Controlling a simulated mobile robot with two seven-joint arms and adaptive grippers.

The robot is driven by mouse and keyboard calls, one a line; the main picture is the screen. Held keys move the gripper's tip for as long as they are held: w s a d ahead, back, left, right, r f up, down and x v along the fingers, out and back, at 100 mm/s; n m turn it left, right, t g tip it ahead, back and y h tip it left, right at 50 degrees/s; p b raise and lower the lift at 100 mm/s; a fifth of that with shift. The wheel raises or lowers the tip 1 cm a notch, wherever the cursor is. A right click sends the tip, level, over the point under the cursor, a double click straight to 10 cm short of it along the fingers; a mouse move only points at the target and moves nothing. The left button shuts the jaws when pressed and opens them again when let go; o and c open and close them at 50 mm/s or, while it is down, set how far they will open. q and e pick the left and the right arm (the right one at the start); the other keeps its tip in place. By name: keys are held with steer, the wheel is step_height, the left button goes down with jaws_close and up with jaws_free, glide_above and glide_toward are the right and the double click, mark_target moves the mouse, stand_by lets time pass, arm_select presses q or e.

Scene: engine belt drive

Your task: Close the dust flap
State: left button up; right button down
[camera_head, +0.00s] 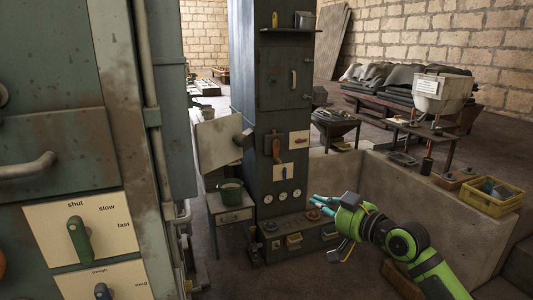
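No part in view is labelled as the dust flap, and I cannot tell for sure which one it is. A pale square panel (218,140) stands out at the left side of the tall dark cabinet (287,180). A grey door (284,76) with a vertical handle sits flat on the cabinet's upper front. My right gripper (315,206) is in front of the cabinet's low base, right of the gauges. Its teal fingers look apart, with nothing visible between them. My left gripper is out of view.
A near machine at left has a dial panel (85,229) with a green knob, marked shut, slow, fast. A green bucket (231,192) stands on a small table (232,215). A low wall (430,205) at right carries a yellow crate (491,198).

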steer(key=s+a+r+n+g+y, duration=0.15)
steer(key=s+r, duration=0.25)
steer(key=r, duration=0.4)
steer(key=s+a+r+n+g+y, duration=0.1)
steer(key=s+a+r+n+y, duration=0.25)
steer(key=r, duration=0.35)
steer(key=p, duration=0.7)
glide_toward(248, 140)
steer(key=shift+m+t+h, duration=0.25)
steer(key=shift+m+h, duration=0.05)
steer(key=x, duration=0.6)
steer(key=shift+s+a+r, duration=0.2)
steer(key=shift+s+r, duration=0.05)
steer(key=shift+w+a+f, duration=0.1)
steer(key=shift+w+a, duration=0.3)
steer(key=shift+a, duration=0.05)
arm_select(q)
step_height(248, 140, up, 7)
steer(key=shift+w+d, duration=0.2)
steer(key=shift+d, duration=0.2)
